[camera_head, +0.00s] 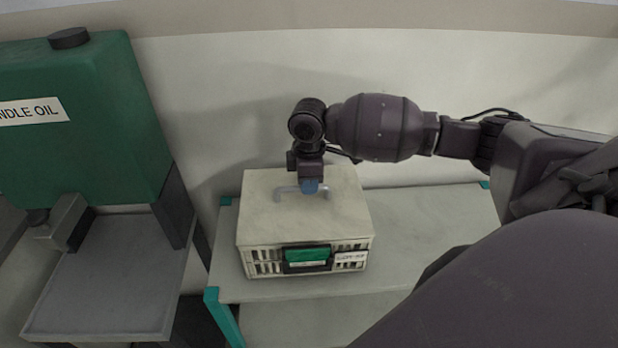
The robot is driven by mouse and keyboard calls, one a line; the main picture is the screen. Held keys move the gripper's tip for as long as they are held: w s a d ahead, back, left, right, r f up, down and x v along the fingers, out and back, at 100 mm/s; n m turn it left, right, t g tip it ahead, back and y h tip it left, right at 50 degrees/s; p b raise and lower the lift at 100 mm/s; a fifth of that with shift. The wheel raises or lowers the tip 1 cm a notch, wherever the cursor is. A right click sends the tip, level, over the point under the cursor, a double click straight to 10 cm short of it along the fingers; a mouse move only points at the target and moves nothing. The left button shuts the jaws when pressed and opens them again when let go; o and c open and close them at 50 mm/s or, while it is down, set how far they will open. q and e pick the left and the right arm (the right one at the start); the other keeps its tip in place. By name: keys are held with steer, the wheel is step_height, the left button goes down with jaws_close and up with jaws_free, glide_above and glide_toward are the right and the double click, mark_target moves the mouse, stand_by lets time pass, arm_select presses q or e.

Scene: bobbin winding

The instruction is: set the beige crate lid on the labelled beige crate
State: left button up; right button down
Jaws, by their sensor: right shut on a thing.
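The beige crate (264,268) stands on a grey shelf table in the middle of the head view. Its slatted front carries a green piece (307,255) and a white label (351,258). The beige lid (265,225) lies over the top of the crate and looks level; I cannot tell whether it is fully seated. A grey bar handle (289,192) stands up from the lid. My right gripper (310,188) comes down from above and is shut on this handle, with the fingertips partly hidden by the wrist. My left gripper is not in view.
The grey table (430,220) with teal corner posts has free room right of the crate. A green oil tank (85,130) labelled "NDLE OIL" stands at the left above a grey tray (110,290). A pale wall (250,80) runs close behind the table.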

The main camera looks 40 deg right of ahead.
stand_by(0.4)
steer(key=c, duration=1)
jaws_free()
step_height(320, 180, up, 11)
steer(key=shift+f+b, duration=0.1)
steer(key=shift+b, duration=0.25)
